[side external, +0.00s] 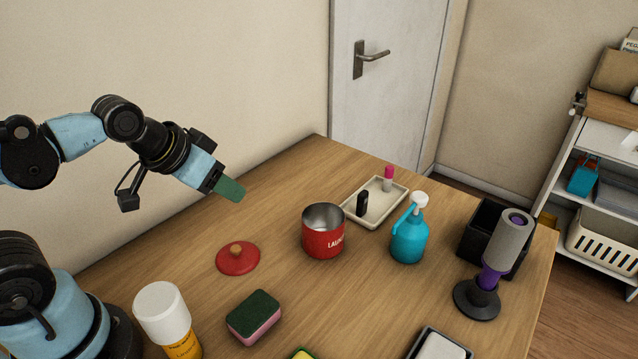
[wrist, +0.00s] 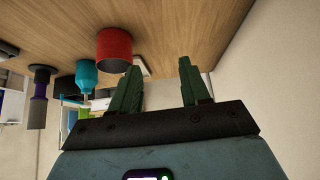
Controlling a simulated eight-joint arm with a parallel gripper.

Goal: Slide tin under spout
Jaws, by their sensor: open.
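The red tin (side external: 323,232) stands upright and open-topped on the wooden table, with white letters on its side; it also shows inverted in the wrist view (wrist: 114,45). A teal pump bottle (side external: 408,240) with a white top stands to its right, apart from it; it also shows in the wrist view (wrist: 86,77). I cannot tell for certain which thing is the spout. My gripper (side external: 236,194) is in the air left of the tin and above the table. In the wrist view its green fingers (wrist: 160,76) are apart with nothing between them.
A red lid (side external: 238,258) lies left of the tin. A sponge (side external: 254,317) and white-capped bottle (side external: 163,308) are nearer the front. A tray (side external: 378,216) stands behind the tin. A grey-purple device (side external: 495,255) stands on a black base at right, before a black box (side external: 470,232).

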